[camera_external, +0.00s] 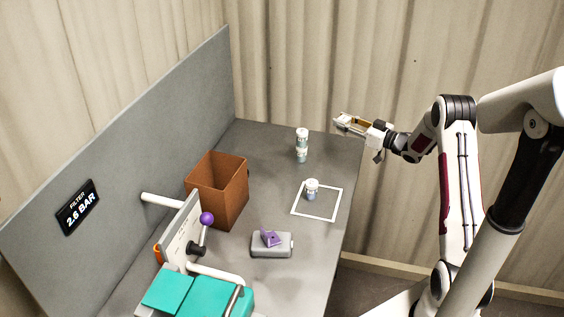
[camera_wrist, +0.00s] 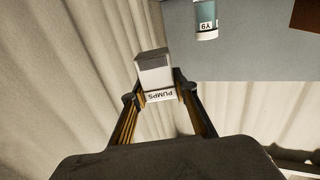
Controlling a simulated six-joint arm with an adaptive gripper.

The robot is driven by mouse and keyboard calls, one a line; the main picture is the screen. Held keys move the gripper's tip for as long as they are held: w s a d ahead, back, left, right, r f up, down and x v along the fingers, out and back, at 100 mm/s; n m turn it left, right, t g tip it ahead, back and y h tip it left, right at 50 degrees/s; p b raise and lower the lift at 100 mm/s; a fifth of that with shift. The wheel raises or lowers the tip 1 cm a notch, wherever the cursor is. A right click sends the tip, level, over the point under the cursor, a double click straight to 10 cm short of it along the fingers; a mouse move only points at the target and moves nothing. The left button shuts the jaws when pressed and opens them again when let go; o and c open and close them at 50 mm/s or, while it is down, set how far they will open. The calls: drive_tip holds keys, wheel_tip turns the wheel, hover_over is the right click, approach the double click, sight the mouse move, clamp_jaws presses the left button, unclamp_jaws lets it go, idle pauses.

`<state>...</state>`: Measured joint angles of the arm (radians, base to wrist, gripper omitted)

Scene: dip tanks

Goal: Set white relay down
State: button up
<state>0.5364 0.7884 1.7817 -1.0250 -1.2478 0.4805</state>
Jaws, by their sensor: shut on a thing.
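The white relay (camera_wrist: 155,75) has a dark grey end and a label reading PUMPS. In the wrist view it sits between the two fingers of my gripper (camera_wrist: 157,98), which is shut on it. In the external view my gripper (camera_external: 345,123) is raised near the table's far right corner. The relay is too small there to make out clearly.
A white square outline (camera_external: 329,216) on the grey table (camera_external: 262,150) encloses a white-capped canister (camera_external: 312,189). Another tall canister (camera_external: 302,146) stands farther back. A brown open box (camera_external: 230,200), a grey block with a purple piece (camera_external: 271,243) and teal tanks (camera_external: 168,290) occupy the table.

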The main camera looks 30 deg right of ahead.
drive_tip(key=shift+a+f+n+g+y, duration=0.15)
drive_tip(key=shift+n+g+y, duration=0.45)
drive_tip(key=shift+y, duration=0.4)
drive_tip(key=shift+s+a+f+n+g+y, duration=0.1)
drive_tip(key=shift+a+f+n+g+y, duration=0.1)
drive_tip(key=shift+a+n+g+y, duration=0.4)
drive_tip(key=a+n+y, duration=0.1)
drive_tip(key=s+a+f+n+g+y, duration=0.1)
drive_tip(key=shift+s+a+g+y, duration=0.1)
drive_tip(key=shift+s+g+y, duration=0.05)
drive_tip(key=shift+g+y, duration=0.2)
drive_tip(key=shift+f, duration=2.45)
drive_tip(key=shift+f, duration=0.1)
drive_tip(key=shift+f, duration=2.2)
